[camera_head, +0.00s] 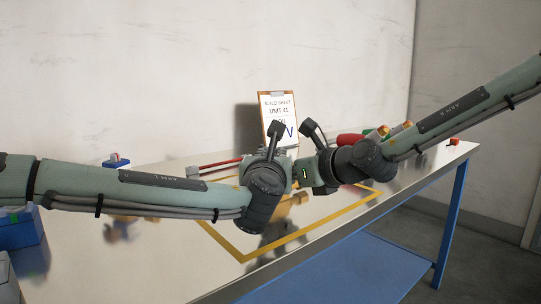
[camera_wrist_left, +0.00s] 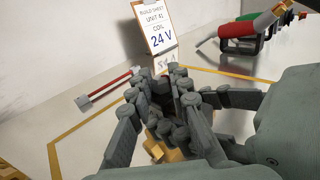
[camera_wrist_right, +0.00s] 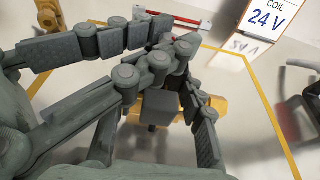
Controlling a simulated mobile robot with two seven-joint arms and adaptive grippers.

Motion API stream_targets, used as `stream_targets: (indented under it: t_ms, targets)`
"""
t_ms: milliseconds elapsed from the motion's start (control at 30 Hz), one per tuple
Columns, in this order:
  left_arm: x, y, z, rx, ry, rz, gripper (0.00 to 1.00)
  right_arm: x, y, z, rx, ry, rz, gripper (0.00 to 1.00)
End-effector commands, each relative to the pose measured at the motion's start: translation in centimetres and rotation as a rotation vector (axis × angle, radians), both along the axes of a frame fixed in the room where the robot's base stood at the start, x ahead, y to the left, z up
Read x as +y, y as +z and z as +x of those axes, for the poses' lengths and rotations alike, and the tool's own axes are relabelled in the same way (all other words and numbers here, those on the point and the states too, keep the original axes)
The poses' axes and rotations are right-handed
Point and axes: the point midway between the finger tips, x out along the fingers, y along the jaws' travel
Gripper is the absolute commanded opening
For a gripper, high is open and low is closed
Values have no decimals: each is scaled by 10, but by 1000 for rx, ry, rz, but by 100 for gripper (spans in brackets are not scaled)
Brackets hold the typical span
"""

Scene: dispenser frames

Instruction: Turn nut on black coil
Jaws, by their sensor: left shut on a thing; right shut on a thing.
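My left gripper (camera_head: 284,166) and right gripper (camera_head: 306,170) meet close together over the yellow-outlined area of the table. In the right wrist view, a dark block (camera_wrist_right: 160,106), likely the black coil, sits among the fingers above a brass body (camera_wrist_right: 218,106). Brass parts (camera_wrist_left: 154,146) also show low between the fingers in the left wrist view, and brass (camera_head: 297,197) shows under the grippers in the head view. Both grippers are shut on parts of this assembly. The fingers hide the nut, so I cannot tell which part each one grips.
A clipboard (camera_head: 277,107) with a build sheet reading 24 V stands behind. A red rod with grey ends (camera_wrist_left: 108,88) lies to the left of it. Red and green-handled tools (camera_wrist_left: 238,28) rest on a rack at the right. A blue bin (camera_head: 20,232) is at far left.

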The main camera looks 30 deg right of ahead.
Motion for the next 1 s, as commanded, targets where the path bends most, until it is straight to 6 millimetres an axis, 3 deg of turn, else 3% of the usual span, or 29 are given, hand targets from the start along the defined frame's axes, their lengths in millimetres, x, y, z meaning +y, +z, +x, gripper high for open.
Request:
stream_targets:
  t_ms: [367, 400, 567, 1000]
  targets:
    - [1, 1, 0, -1, 43, 1, 0, 1, -1, -1, 2, 4, -1, 0]
    - [1, 1, 0, -1, 43, 1, 19, 1, -1, -1, 2, 4, -1, 0]
    - [1, 1, 0, -1, 42, 1, 39, 1, -1, 0, 2, 4, -1, 0]
    - [-1, -1, -1, 2, 38, 3, 40, 1, -1, 0, 2, 3, 0, 0]
